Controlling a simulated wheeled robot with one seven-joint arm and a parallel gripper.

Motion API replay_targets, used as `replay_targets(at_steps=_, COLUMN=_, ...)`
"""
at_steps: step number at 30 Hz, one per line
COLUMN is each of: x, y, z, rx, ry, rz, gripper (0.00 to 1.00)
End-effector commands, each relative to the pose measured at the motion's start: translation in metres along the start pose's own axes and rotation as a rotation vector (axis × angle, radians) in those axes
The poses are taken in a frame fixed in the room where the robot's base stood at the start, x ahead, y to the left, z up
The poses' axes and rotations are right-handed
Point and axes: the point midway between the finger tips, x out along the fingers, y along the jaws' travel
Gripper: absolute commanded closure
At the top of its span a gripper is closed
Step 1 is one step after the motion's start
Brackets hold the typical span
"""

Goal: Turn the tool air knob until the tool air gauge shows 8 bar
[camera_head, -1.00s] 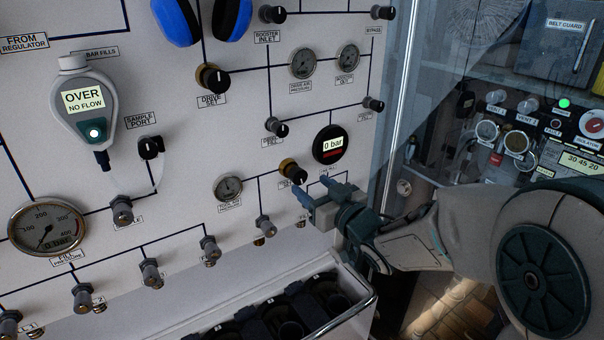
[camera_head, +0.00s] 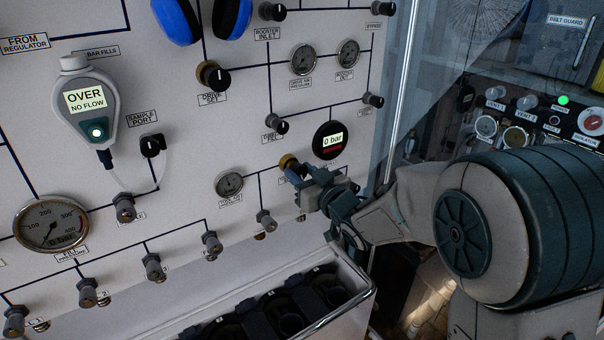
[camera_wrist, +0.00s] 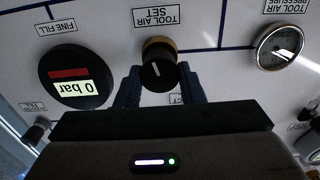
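The tool air knob (camera_wrist: 158,75), black with a brass-coloured collar, sits under the "TOOL AIR SET" label in the upside-down wrist view. It also shows in the head view (camera_head: 288,162), partly covered by my gripper. My gripper (camera_wrist: 160,78) has its two dark blue fingers apart, one on each side of the knob's front; I cannot tell whether they touch it. In the head view my gripper (camera_head: 303,174) is at the panel by the knob. The tool air gauge (camera_wrist: 280,47) is a small round dial, also in the head view (camera_head: 229,184); its reading is too small to tell.
The fine fill display (camera_wrist: 76,80) beside the knob reads 0 bar. A small valve knob (camera_head: 265,218) sits below and left of my gripper in the head view. A metal-railed trough (camera_head: 350,312) with dark cylinders stands below the panel.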

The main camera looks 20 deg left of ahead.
Motion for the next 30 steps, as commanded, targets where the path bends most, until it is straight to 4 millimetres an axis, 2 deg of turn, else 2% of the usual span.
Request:
replay_targets(at_steps=5, x=-0.0001, y=0.0003, z=0.0018, rx=0.042, ry=0.000, rz=0.000, gripper=0.88)
replay_targets(at_steps=18, x=0.0000, y=0.0016, z=0.0014, rx=0.390, ry=-0.001, rz=-0.001, gripper=0.88)
replay_targets(at_steps=29, x=0.0002, y=0.0010, z=0.0011, rx=0.413, ry=-0.002, rz=-0.001, gripper=0.88)
replay_targets(at_steps=30, x=0.0002, y=0.0010, z=0.0011, rx=0.413, ry=-0.002, rz=-0.001, gripper=0.57)
